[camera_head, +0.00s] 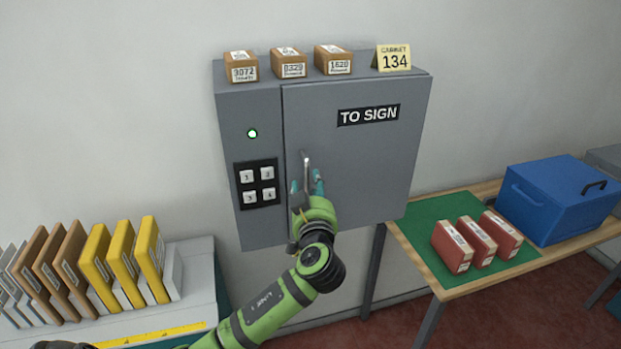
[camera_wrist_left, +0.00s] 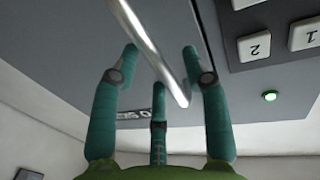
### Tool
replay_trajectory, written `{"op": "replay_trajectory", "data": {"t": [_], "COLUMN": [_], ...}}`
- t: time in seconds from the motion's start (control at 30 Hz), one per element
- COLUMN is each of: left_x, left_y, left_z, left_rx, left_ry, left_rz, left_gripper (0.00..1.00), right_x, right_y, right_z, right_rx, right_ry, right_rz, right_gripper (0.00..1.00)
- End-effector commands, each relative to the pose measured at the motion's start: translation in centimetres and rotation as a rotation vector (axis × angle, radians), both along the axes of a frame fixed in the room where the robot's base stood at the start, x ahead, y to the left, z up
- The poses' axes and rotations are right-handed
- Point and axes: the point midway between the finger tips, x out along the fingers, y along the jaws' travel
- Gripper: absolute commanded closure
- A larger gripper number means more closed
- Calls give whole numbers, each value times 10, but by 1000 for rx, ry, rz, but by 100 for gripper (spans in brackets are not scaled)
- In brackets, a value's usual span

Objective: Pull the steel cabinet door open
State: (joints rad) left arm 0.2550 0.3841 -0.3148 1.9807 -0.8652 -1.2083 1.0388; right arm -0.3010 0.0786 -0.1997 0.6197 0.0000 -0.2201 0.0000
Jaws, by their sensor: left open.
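A thin upright bar handle (camera_head: 306,160) is near the door's left edge. My left gripper (camera_head: 308,182) is in front of the handle's lower part. In the left wrist view, the bright metal handle (camera_wrist_left: 150,50) runs between the teal fingers of my open left gripper (camera_wrist_left: 162,70). I cannot tell whether any finger touches it. My right gripper is not in view.
Left of the door are a keypad (camera_head: 257,184) and a lit green lamp (camera_head: 252,133). Small boxes (camera_head: 290,62) and a "134" sign (camera_head: 394,58) stand on top. A table (camera_head: 440,285) with red parcels (camera_head: 477,243) and a blue box (camera_head: 560,198) is at right. Parcels (camera_head: 110,262) stand in a rack at left.

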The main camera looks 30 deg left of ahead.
Motion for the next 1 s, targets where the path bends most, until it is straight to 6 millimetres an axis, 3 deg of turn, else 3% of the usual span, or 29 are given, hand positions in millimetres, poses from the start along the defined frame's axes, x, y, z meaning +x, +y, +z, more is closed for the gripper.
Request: {"op": "replay_trajectory", "data": {"t": [0.4,0.43,0.53,0.57,1.0], "left_x": [11,11,11,11,10], "left_y": [8,8,8,8,8], "left_z": [-1,-1,-1,-1,-4], "left_rx": [-1,-1,-1,-1,-5], "left_ry": [2,2,2,2,-2], "left_rz": [-1,-1,-1,-1,41], "left_gripper": [54,58,98,100,100], "right_x": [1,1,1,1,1], "right_y": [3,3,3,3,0], "right_z": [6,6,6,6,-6], "right_rx": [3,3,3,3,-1], "right_ry": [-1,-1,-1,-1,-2], "right_rz": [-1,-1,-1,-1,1], "right_gripper": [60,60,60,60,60]}}
